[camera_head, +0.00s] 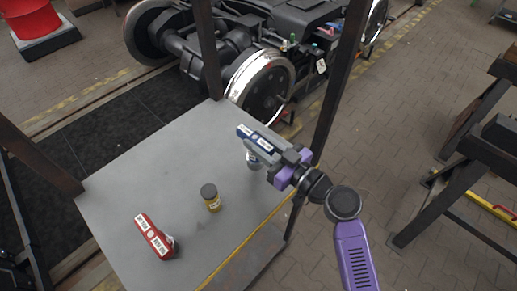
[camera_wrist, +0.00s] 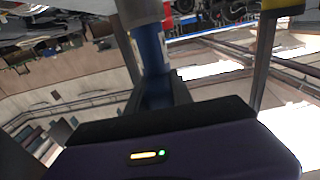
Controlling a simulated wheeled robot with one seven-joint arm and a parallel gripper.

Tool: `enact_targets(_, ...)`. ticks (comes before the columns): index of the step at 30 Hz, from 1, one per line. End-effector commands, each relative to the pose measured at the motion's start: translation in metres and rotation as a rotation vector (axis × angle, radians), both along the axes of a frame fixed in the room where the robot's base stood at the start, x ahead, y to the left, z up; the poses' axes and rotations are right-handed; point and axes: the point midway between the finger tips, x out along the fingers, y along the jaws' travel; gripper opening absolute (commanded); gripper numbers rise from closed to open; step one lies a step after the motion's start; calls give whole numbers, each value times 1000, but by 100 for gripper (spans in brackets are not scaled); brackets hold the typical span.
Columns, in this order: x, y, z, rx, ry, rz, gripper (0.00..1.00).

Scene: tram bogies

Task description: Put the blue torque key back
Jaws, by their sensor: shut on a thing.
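The blue torque key (camera_head: 256,139), with white labels, is in my gripper (camera_head: 273,157) over the far right part of the grey table in the head view. My gripper is shut on it. In the wrist view a blue shaft (camera_wrist: 151,48) runs up from between the fingers; its far end is not clear. A similar red key (camera_head: 155,238) with white labels lies on the near left part of the table.
A yellow jar with a dark lid (camera_head: 211,198) stands mid-table (camera_head: 150,184). A small white and blue item (camera_head: 253,160) shows just below the held key, partly hidden. Dark posts rise at the table's corners. A bogie (camera_head: 262,85) stands behind.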

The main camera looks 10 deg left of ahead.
Motion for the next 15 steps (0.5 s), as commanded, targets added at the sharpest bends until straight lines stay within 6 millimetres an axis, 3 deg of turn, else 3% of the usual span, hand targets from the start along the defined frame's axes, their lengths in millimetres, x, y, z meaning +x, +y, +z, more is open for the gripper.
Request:
enact_targets(6, 1, -1, -28, 2, 4, -2, 0)
enact_targets(15, 0, 0, -32, 1, 0, -1, 0)
